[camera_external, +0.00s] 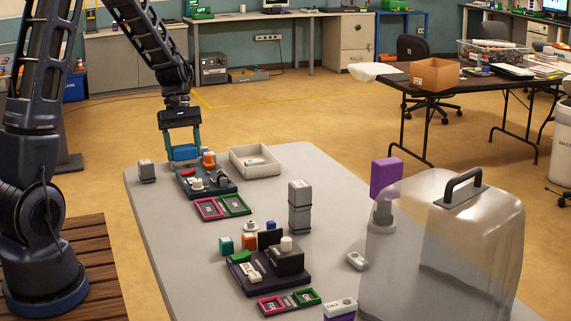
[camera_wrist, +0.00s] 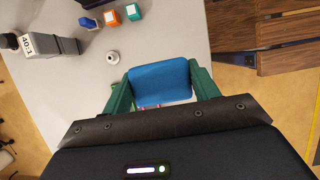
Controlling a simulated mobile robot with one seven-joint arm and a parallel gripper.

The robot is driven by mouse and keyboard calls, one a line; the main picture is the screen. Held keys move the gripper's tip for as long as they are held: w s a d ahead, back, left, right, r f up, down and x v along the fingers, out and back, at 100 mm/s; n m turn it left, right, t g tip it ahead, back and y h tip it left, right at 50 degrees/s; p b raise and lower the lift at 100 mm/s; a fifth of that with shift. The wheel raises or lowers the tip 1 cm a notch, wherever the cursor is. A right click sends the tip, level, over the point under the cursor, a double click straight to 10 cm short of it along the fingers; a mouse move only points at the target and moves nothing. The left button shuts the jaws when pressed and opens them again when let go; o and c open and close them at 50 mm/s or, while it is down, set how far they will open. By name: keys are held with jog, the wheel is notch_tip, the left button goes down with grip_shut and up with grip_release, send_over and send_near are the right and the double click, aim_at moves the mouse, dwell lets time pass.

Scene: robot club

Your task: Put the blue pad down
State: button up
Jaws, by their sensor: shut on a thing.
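The blue pad (camera_external: 184,153) is held between the two fingers of my gripper (camera_external: 183,148) at the far left part of the grey table. In the wrist view the pad (camera_wrist: 160,84) spans the gap between the green fingers of my gripper (camera_wrist: 160,88), which are shut on its sides. In the external view the pad appears just behind the dark board (camera_external: 213,191) with red, white and orange parts. It looks raised above the tabletop, but the exact gap cannot be told. The pad hides what lies under it.
A white tray (camera_external: 272,168) and a small grey block (camera_external: 147,171) stand close by on the table (camera_external: 330,185). Pink (camera_external: 208,209) and green (camera_external: 236,205) frames lie in front of the board. A grey stack (camera_external: 299,207) and a clear-sided case (camera_external: 440,245) stand further right.

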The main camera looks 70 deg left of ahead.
jog(key=x, duration=0.5)
jog(key=a+x, duration=0.1)
jog(key=x, duration=0.4)
jog(key=a+f+x, duration=0.1)
jog(key=x, duration=0.4)
jog(key=shift+f, duration=2.6)
jog(key=shift+f, duration=0.15)
jog(key=o, duration=1)
jog(key=shift+c, duration=0.2)
